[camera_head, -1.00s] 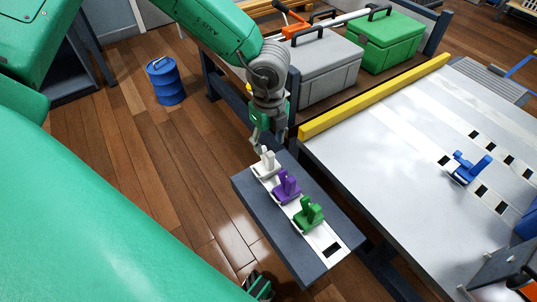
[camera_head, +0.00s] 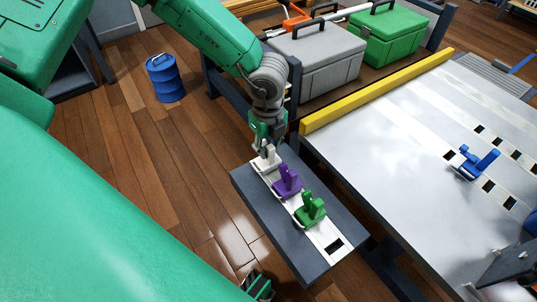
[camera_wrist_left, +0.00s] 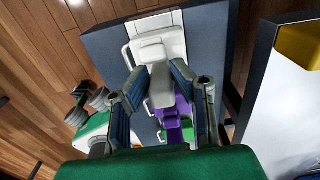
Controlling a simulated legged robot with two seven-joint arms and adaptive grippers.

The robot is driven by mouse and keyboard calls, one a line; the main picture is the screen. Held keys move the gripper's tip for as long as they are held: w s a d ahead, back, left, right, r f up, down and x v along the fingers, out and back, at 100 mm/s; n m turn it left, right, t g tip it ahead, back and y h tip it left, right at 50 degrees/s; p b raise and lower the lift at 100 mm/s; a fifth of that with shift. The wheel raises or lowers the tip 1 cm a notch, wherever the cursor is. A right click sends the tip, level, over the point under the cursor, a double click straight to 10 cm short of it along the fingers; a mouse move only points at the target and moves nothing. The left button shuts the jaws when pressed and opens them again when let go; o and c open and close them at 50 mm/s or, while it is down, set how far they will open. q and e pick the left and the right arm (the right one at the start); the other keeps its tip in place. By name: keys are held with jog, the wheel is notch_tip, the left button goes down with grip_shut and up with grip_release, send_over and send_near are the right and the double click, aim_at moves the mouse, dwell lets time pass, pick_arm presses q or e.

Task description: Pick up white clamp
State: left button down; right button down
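The white clamp (camera_head: 266,160) stands at the far end of a row on the dark grey shelf, its upright part pointing up. My left gripper (camera_head: 267,150) is down at this clamp, with its fingers on either side of the upright part. In the left wrist view the white clamp (camera_wrist_left: 160,48) lies straight ahead, its upright between the two fingertips (camera_wrist_left: 160,78). The fingertips look very close to the upright; whether they press on it cannot be told.
A purple clamp (camera_head: 287,181) stands close beside the white one, then a green clamp (camera_head: 311,208), on the grey shelf (camera_head: 290,255). To the right is a white table (camera_head: 400,150) with a yellow edge bar (camera_head: 375,92) and a blue clamp (camera_head: 477,163). A grey toolbox (camera_head: 325,65) stands behind.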

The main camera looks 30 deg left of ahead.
pick_arm(q)
notch_tip(320, 180, up, 10)
jog(key=p, duration=0.4)
jog(key=shift+f, duration=0.25)
jog(key=shift+r, duration=0.25)
dwell(0.3)
